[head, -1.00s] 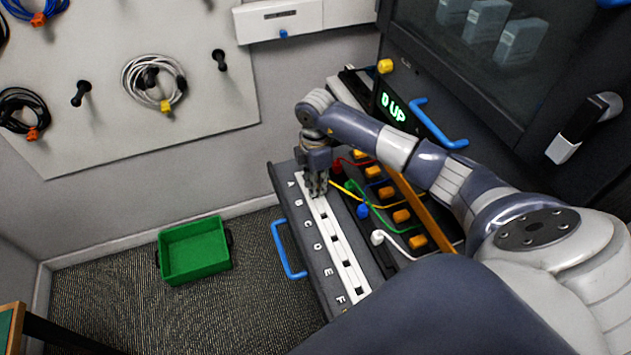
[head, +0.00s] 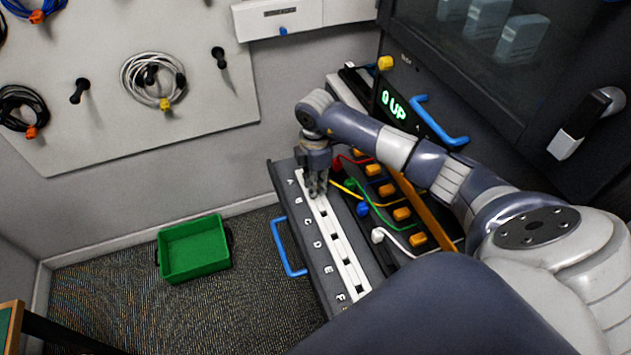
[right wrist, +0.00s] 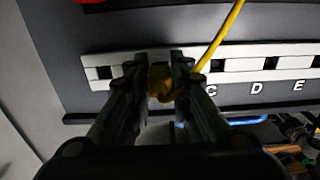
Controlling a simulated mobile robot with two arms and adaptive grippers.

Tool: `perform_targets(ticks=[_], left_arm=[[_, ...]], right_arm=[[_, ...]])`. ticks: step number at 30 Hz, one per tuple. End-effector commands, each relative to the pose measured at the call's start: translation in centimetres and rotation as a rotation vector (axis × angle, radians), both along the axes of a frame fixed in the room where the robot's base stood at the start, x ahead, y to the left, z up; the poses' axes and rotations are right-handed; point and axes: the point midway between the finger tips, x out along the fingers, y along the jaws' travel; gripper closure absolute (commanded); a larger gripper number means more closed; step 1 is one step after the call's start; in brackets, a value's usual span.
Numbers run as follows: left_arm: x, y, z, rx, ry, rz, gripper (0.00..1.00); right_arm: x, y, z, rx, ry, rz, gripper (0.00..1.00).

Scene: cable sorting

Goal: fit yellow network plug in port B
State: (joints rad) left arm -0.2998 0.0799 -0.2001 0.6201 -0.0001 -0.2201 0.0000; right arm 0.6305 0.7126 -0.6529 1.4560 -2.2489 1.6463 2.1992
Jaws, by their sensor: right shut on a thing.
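The yellow network plug (right wrist: 161,84) is between the fingers of my right gripper (right wrist: 162,70), which is shut on it, over the white port strip (right wrist: 290,75). Its yellow cable (right wrist: 225,32) runs up and right in the right wrist view. In the head view my right gripper (head: 317,192) points down at the strip (head: 354,275), near its upper end by letters A and B. Port B is hidden behind the plug and fingers; an open port shows on each side of them. I cannot tell whether the plug is seated. My left gripper is not in view.
Red (head: 337,162), green (head: 351,185), blue (head: 363,210) and white (head: 377,236) plugs stand right of the strip. Orange blocks (head: 402,214) line the far side. A blue handle (head: 288,250) is on the front. A green bin (head: 194,249) stands on the floor.

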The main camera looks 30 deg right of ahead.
Motion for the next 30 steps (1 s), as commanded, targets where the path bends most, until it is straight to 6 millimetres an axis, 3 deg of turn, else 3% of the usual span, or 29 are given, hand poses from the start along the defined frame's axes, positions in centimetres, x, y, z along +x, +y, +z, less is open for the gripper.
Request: perform_targets(ticks=[25,26,27,28,30], left_arm=[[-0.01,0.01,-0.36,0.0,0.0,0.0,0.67],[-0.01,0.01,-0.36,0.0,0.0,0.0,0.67],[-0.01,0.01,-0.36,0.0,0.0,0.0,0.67],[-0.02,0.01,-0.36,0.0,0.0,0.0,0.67],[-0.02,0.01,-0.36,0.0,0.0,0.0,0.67]], right_arm=[[0.02,0.04,-0.78,0.001,0.0,0.0,1.0],[0.02,0.04,-0.78,0.001,0.0,0.0,0.76],[0.02,0.04,-0.78,0.0,0.0,0.0,0.67],[0.02,0.04,-0.78,0.0,0.0,0.0,0.6],[0.02,0.04,-0.78,0.0,0.0,0.0,0.57]])
